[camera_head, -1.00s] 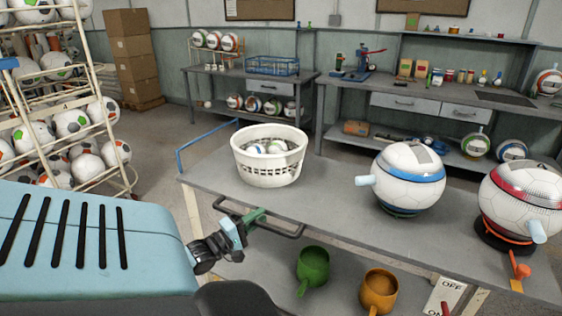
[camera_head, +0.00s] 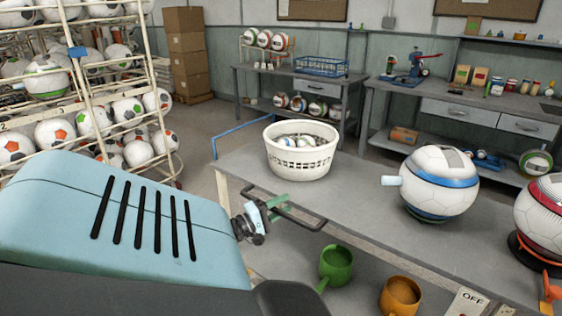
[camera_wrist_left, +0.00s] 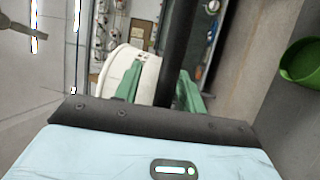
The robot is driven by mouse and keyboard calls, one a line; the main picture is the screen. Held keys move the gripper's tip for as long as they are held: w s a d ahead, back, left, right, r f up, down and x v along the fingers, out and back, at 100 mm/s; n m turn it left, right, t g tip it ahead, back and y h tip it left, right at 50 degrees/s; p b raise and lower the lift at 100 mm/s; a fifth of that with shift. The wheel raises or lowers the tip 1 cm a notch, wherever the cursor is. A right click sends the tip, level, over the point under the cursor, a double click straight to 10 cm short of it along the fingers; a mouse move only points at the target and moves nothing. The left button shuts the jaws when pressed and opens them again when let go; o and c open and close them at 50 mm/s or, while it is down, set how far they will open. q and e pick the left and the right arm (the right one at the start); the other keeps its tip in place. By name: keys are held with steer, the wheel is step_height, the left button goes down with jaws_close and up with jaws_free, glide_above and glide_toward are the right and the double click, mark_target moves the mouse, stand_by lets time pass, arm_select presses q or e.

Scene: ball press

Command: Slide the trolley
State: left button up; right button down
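A grey table-like trolley (camera_head: 345,200) with a lower shelf stands in front of me. A dark bar handle (camera_head: 313,223) runs along its near edge at the left. My left gripper (camera_head: 277,206), with green fingers, is at the left part of this handle. In the left wrist view the fingers of my left gripper (camera_wrist_left: 160,72) are apart. The dark bar (camera_wrist_left: 180,40) passes by the right finger, with a gap to the left finger. Whether a finger touches the bar is unclear. My right gripper is not in view.
On the top stand a white basket (camera_head: 300,164) with balls, a blue-banded ball device (camera_head: 438,180) and a red one (camera_head: 544,212). Green (camera_head: 337,265) and orange (camera_head: 400,295) cups are below. A ball rack (camera_head: 95,100) stands left; a workbench (camera_head: 465,103) is behind.

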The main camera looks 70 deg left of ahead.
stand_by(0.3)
arm_select(q)
steer(key=shift+s+f, duration=0.1)
steer(key=v, duration=0.7)
steer(key=shift+s, duration=0.3)
